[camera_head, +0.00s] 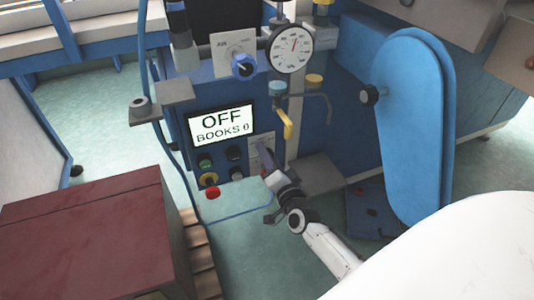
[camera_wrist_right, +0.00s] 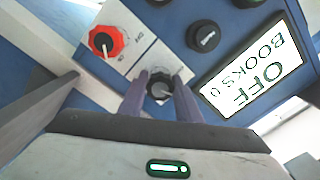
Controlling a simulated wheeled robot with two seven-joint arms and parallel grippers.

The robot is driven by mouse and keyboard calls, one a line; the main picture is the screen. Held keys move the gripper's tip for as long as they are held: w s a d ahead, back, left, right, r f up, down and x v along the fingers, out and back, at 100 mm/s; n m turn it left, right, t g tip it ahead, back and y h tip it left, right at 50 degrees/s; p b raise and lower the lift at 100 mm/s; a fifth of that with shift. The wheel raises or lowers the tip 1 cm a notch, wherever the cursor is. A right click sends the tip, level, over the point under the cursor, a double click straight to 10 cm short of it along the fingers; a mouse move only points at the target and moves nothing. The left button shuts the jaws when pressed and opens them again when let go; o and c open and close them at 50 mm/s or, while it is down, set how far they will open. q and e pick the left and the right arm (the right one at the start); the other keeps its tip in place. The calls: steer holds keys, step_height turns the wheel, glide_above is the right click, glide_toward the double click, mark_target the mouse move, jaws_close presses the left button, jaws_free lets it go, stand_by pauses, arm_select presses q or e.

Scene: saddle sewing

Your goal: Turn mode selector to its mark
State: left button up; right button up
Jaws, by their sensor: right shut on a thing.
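A black knob (camera_wrist_right: 159,86) with a pale pointer line sits on a white labelled plate on the blue machine panel. My right gripper (camera_head: 266,163) reaches the panel right of the display. In the right wrist view its two fingers (camera_wrist_right: 160,98) are on either side of the black knob, shut on it. The gripper hides this knob in the head view. A blue knob (camera_head: 242,66) on a white plate marked "JOIN" is higher on the machine. I cannot tell from the labels which knob is the mode selector. My left gripper is not in view.
The display (camera_head: 221,124) reads "OFF BOOKS 0". A red knob (camera_wrist_right: 106,42) is beside the held knob; several buttons sit below the display. A yellow lever (camera_head: 287,124), a gauge (camera_head: 291,48) and a blue rounded panel (camera_head: 412,125) stand nearby. A dark red block (camera_head: 85,235) is at lower left.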

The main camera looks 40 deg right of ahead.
steer(key=m, duration=0.2)
steer(key=shift+m, duration=0.4)
steer(key=m, duration=0.2)
steer(key=shift+f+m+b, duration=0.1)
steer(key=shift+m+b, duration=0.25)
steer(key=shift+m, duration=0.05)
steer(key=m, duration=0.2)
steer(key=shift+m+b, duration=0.3)
steer(key=shift+b, duration=0.05)
steer(key=m+b, duration=0.1)
steer(key=m, duration=0.2)
steer(key=shift+m, duration=0.3)
steer(key=shift+m+b, duration=0.4)
steer(key=shift+m, duration=0.7)
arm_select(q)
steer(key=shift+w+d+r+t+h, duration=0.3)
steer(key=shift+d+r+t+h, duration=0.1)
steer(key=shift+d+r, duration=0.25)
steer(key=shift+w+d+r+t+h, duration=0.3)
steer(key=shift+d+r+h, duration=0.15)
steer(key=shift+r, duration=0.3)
arm_select(e)
steer(key=shift+m, duration=0.9)
arm_select(q)
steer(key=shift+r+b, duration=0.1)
steer(key=shift+b, duration=0.2)
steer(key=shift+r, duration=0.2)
